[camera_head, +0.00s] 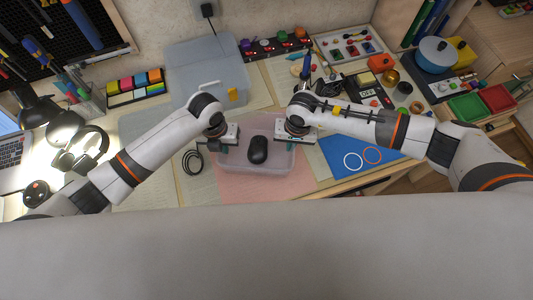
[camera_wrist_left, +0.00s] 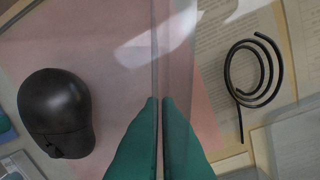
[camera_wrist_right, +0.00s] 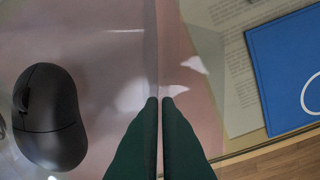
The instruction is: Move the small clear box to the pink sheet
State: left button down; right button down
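The small clear box (camera_head: 281,168) is at the front middle of the desk, with a black mouse (camera_head: 258,150) inside. The pink sheet (camera_head: 270,192) shows through its floor and in front of it. I cannot tell whether the box touches the sheet or hangs just above it. My left gripper (camera_head: 224,149) is shut on the box's left wall, which also shows in the left wrist view (camera_wrist_left: 176,45). My right gripper (camera_head: 292,148) is shut on the right wall, seen in the right wrist view (camera_wrist_right: 160,45). The box looks level.
A larger lidded bin (camera_head: 200,65) stands behind my left arm. A black coiled cable (camera_head: 192,162) lies left of the box. A blue folder (camera_head: 365,155) with two rings lies to the right. Headphones (camera_head: 82,150) and a lamp are at the left. The desk's front edge is close.

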pick_arm(q)
jog(key=shift+a, duration=0.15)
pick_arm(e)
jog(key=shift+a, duration=0.15)
pick_arm(q)
jog(key=shift+f, duration=0.1)
pick_arm(e)
jog(key=shift+f, duration=0.1)
